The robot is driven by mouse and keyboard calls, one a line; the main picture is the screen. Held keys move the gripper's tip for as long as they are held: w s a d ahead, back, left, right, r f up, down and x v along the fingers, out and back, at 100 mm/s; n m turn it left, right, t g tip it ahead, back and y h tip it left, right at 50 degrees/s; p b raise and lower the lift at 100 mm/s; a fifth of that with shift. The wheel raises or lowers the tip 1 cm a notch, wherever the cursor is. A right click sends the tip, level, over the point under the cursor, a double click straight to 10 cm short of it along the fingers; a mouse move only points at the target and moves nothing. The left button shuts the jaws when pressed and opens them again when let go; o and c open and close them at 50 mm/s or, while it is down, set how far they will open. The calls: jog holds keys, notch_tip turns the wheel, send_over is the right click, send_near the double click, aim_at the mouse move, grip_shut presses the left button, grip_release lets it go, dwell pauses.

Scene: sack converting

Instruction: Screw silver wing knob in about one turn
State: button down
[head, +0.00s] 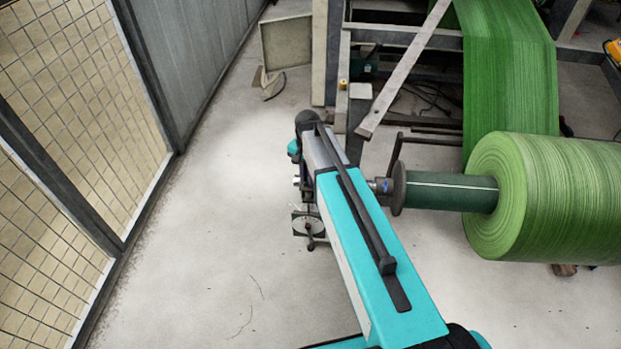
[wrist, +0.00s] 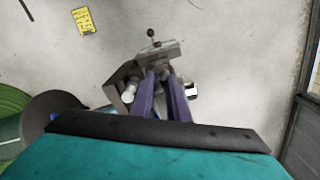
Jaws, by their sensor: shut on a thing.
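In the wrist view my gripper (wrist: 162,76) reaches forward with two purple fingers, their tips at a grey metal fixture (wrist: 126,80). The fingers are shut on a small grey piece between the tips, which fits the silver wing knob (wrist: 162,73); it is mostly hidden, so its wings and how deep it sits cannot be told. In the head view my teal and grey arm covers the gripper and the knob. Part of a fixture with a round dial-like face (head: 307,224) shows just left of the arm.
A green roll (head: 545,195) sits on a dark green shaft (head: 450,190) with a brown disc (head: 398,190), close to the right of my arm. A mesh fence (head: 60,120) stands at the left. The floor between fence and arm is mostly clear. A yellow label (wrist: 84,21) lies beyond.

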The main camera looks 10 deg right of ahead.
jog(key=m, duration=0.5)
jog(key=shift+s+d+p, duration=0.1)
jog(key=shift+s+p, duration=0.05)
jog(key=shift+p, duration=0.2)
jog(key=shift+d+m, duration=0.1)
jog(key=shift+m, duration=2.1)
jog(key=shift+f, duration=0.1)
jog(key=c, duration=1.7)
grip_release()
jog(key=shift+c, duration=0.2)
jog(key=shift+r, duration=0.2)
